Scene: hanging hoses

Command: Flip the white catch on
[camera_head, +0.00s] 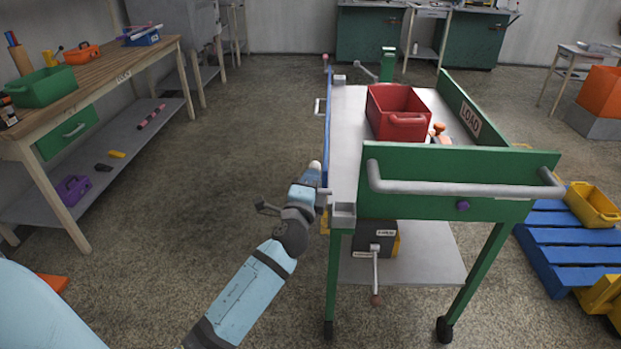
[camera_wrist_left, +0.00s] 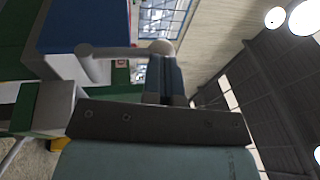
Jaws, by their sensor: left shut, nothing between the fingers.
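My left gripper (camera_head: 311,178) is by the near left corner of the green cart, beside the edge of its blue side panel (camera_head: 327,135). Its fingers are shut with nothing between them; they also show in the left wrist view (camera_wrist_left: 170,78). A pale rounded tip (camera_head: 315,166) shows just beyond the fingers. In the wrist view a pale grey bar with a rounded end (camera_wrist_left: 120,51) reaches from the blue panel across to the fingertips. It looks like the catch; I cannot tell whether the fingers touch it. My right gripper is not in view.
The cart carries a red bin (camera_head: 399,112) and has a grey push handle (camera_head: 460,188). A dark box with a lever (camera_head: 374,238) is on its lower shelf. A wooden bench (camera_head: 95,80) stands left, a blue pallet (camera_head: 556,240) right. Floor left of the cart is clear.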

